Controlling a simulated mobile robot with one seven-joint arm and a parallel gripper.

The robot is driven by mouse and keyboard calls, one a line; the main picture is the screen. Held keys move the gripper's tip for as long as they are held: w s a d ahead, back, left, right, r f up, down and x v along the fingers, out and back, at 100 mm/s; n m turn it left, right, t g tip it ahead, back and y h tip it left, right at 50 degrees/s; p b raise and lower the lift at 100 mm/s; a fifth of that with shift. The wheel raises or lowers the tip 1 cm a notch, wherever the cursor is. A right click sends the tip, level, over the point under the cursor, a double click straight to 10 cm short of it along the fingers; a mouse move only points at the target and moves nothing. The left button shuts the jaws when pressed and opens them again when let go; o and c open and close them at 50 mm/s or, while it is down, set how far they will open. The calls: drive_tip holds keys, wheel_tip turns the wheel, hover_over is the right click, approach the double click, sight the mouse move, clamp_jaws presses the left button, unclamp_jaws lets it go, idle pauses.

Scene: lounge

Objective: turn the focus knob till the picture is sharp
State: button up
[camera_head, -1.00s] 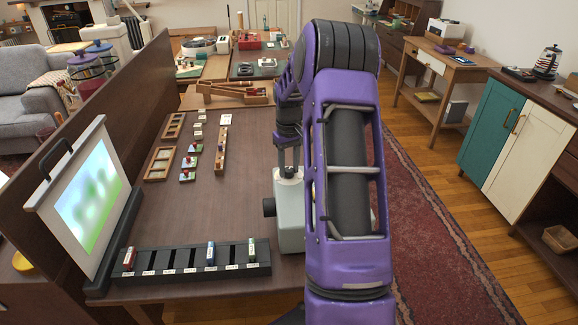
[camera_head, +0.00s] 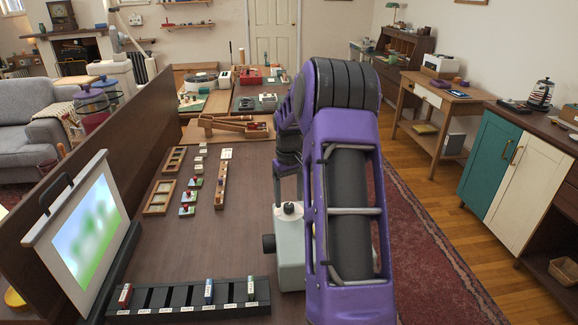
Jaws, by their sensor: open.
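The projector (camera_head: 290,245) is a pale grey-green box on the table, partly hidden behind my purple arm. A dark round knob or lens (camera_head: 268,244) sticks out of its left side, facing the screen. On its top is a small dark knob (camera_head: 289,208); I cannot tell which one is the focus knob. The screen (camera_head: 93,226) at the left shows a blurred picture of green, white and pale blue patches. My gripper (camera_head: 288,197) points down at the projector's top, its fingers around or just above the top knob; contact cannot be told.
A black slotted rack (camera_head: 180,299) with a few small coloured slides lies in front of the projector. Wooden trays (camera_head: 159,197) and small blocks stand further back. A brown partition (camera_head: 110,185) runs along the left. The table's middle (camera_head: 225,240) is clear.

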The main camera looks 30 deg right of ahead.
sight(289, 205)
wheel_tip(289, 205, up, 15)
drive_tip(key=p, duration=0.1)
idle(0.6)
